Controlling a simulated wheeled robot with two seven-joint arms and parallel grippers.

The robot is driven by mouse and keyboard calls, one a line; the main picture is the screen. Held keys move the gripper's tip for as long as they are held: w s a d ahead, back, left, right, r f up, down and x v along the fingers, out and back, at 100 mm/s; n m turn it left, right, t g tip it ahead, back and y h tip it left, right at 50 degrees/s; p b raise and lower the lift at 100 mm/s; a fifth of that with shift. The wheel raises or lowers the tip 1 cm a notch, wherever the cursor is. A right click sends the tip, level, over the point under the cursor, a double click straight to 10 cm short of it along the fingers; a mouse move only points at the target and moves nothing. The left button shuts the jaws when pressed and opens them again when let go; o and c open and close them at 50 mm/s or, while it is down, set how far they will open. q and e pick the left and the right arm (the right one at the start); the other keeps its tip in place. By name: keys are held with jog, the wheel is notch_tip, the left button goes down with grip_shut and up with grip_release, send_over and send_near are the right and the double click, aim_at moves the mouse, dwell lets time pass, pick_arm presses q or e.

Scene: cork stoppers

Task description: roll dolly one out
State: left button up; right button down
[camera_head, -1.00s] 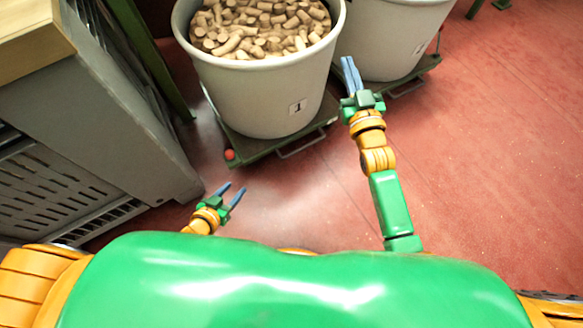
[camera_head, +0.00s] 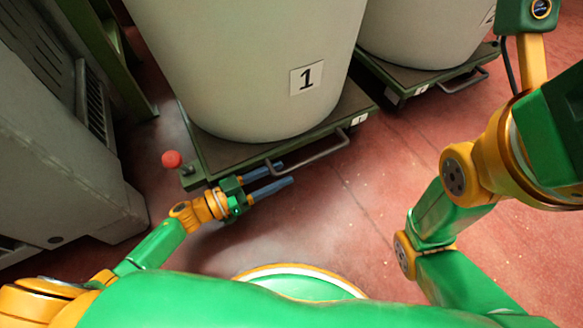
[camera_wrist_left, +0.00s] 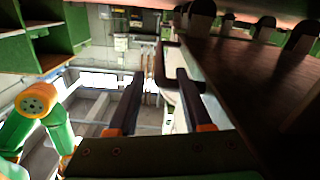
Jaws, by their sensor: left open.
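Dolly one is a dark green platform (camera_head: 205,158) carrying a big pale bin (camera_head: 235,70) labelled 1. Its grey metal loop handle (camera_head: 322,152) sticks out from the front edge. A red ball (camera_head: 171,158) on a short lever is at its left corner. My left gripper (camera_head: 286,172) is open, its two blue fingers low by the left end of the handle. In the left wrist view the fingers (camera_wrist_left: 160,75) are apart, with a dark bar, seemingly the handle (camera_wrist_left: 159,65), near their tips. Contact cannot be told. My right gripper is out of view.
A second dolly (camera_head: 410,82) with another pale bin (camera_head: 415,30) stands at the back right, close beside dolly one. A grey machine (camera_head: 60,170) stands on the left. The red floor (camera_head: 375,185) in front and right is clear.

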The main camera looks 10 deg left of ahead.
aim_at(290, 168)
pick_arm(q)
jog(key=b+x, duration=0.1)
jog(key=x, duration=0.3)
jog(key=shift+s, duration=0.1)
grip_shut()
dwell(1.3)
